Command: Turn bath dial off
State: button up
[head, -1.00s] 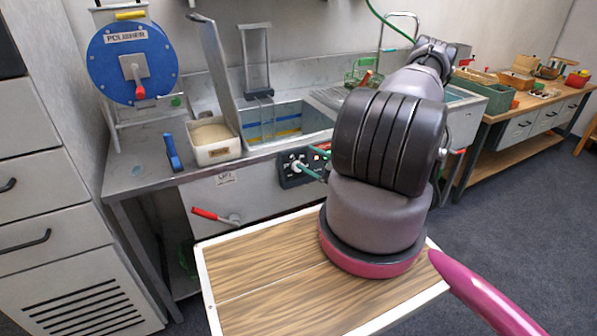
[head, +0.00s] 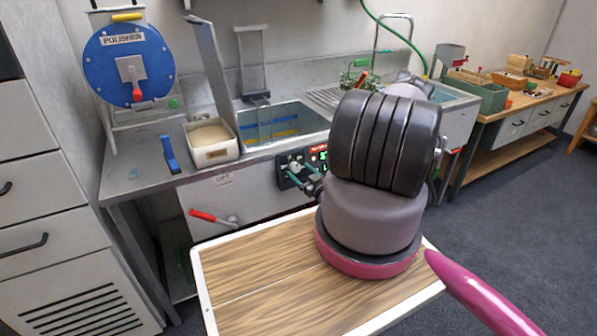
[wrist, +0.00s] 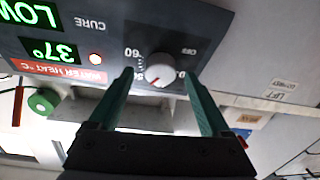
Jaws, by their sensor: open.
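The bath dial (wrist: 160,69) is a small white round knob with a red pointer mark, on a dark control panel (wrist: 105,22). In the wrist view the panel appears upside down, and the red mark points down and left, away from the OFF label. My gripper (wrist: 158,79) is open, with one green finger on each side of the dial. I cannot tell whether the fingers touch it. In the head view my gripper (head: 296,170) is at the panel on the sink unit's front, and my arm hides part of the panel.
Beside the dial, green displays (wrist: 55,50) read 37° and LOW. The sink basin (head: 280,116) is above the panel, and a red-handled lever (head: 209,217) is at lower left. A wooden board (head: 255,285) lies beneath my arm.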

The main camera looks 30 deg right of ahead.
jog(key=shift+w+a, duration=0.1)
jog(key=shift+w, duration=0.6)
grip_shut()
jog(key=shift+n, duration=0.3)
